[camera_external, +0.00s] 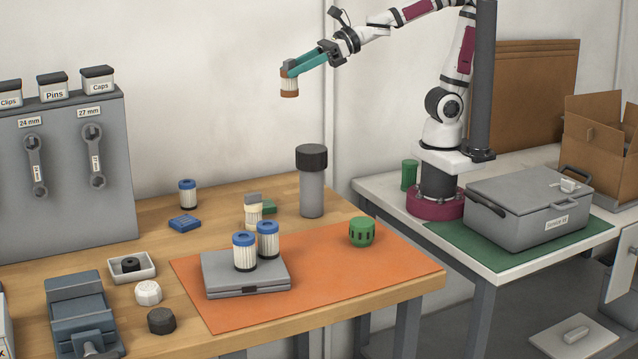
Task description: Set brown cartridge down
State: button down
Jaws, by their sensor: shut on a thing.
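The brown cartridge (289,88) has brown ends and a pale pleated middle. My gripper (289,70) is shut on it near its top and holds it upright, high above the back of the wooden table (150,228). The cartridge touches nothing below it. The teal fingers reach down to the left from my wrist. An orange mat (340,280) covers the front right of the table.
Two blue-topped cartridges (244,252) stand on a grey case (222,272) on the mat. A green slotted cap (362,232) sits to the right.

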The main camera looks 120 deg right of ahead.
jog(key=shift+w+d+f+n+y, duration=0.2)
jog(key=shift+d+f+n+y, duration=0.2)
jog(key=shift+f, duration=0.15)
jog(key=shift+w+d+f+n+y, duration=0.15)
jog(key=shift+d+f+n+y, duration=0.2)
jog(key=shift+f, duration=0.2)
jog(key=w+d+f+n+y, duration=0.2)
jog(key=w+f+n+y, duration=0.25)
jog(key=w+f, duration=1.15)
jog(key=shift+g+y, duration=0.3)
jog(key=shift+g, duration=0.1)
notch_tip(320, 180, down, 10)
jog(key=shift+s+d+r, duration=0.1)
jog(key=shift+s, duration=0.05)
jog(key=shift+m, duration=0.3)
jog(key=shift+c, duration=1.8)
grip_release()
